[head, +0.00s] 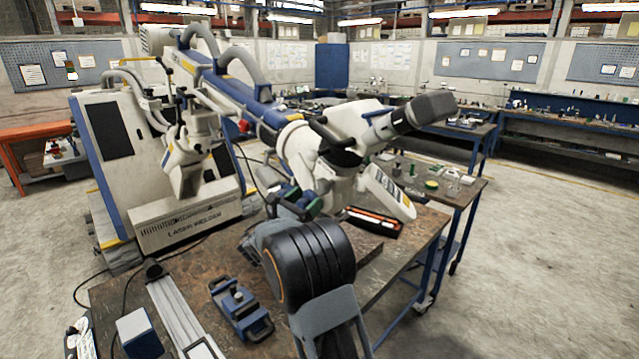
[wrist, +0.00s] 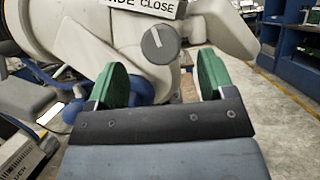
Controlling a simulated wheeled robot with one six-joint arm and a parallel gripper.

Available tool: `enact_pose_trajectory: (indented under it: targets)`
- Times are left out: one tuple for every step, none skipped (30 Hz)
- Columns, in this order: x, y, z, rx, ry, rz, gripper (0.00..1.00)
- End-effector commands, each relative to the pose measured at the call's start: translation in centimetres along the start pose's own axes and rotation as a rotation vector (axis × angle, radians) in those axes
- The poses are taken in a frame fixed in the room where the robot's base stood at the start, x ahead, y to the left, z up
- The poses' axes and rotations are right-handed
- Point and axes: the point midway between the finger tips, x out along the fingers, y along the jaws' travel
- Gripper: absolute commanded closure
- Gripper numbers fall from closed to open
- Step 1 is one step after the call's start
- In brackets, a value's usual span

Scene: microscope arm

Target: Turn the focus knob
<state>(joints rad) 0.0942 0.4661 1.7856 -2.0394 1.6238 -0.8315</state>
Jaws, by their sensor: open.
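The focus knob (wrist: 159,45) is a grey round knob with a white pointer line, on the white microscope body in the wrist view. It sits beyond and between the two green finger pads of my gripper (wrist: 163,82). The gripper is open, and nothing is between the pads. A label above the knob is partly cut off and ends in "CLOSE". In the head view the microscope head (head: 355,145) hangs over the table, and my gripper (head: 300,200) is close to its lower left side. The knob cannot be made out in the head view.
A large white laser welding machine (head: 140,160) stands at left. The floor at right is clear.

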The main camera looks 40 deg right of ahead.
Motion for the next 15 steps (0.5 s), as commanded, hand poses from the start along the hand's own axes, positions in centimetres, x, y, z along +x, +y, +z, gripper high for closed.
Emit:
enact_pose_trajectory:
  targets:
    - [1.1,-0.1,0.2,-0.002,0.000,-0.003,0.24]
    - [1.6,-0.1,0.2,-0.001,0.000,-0.003,0.24]
    - [2.2,-0.1,0.2,-0.001,0.001,-0.003,0.24]
    - [2.7,-0.1,0.2,-0.001,0.000,-0.003,0.24]
    - [3.1,-0.1,0.2,0.000,0.000,-0.003,0.24]
    - [3.6,-0.1,0.2,-0.001,0.000,-0.002,0.24]
    - [3.9,-0.1,0.1,0.000,0.001,-0.002,0.24]
    - [4.2,-0.1,0.1,0.000,0.001,-0.002,0.24]
    - [4.6,0.0,0.1,0.001,0.001,-0.002,0.24]
    - [4.8,0.0,0.1,0.000,0.001,-0.002,0.24]
    - [5.0,0.0,0.1,0.000,0.001,-0.002,0.24]
    - [5.3,-0.1,0.0,0.000,0.001,-0.001,0.24]
    - [5.4,0.0,0.0,0.000,0.001,-0.001,0.24]
    - [5.5,0.0,0.0,0.000,0.001,-0.001,0.24]
    - [5.7,0.0,0.0,0.001,0.001,0.000,0.24]
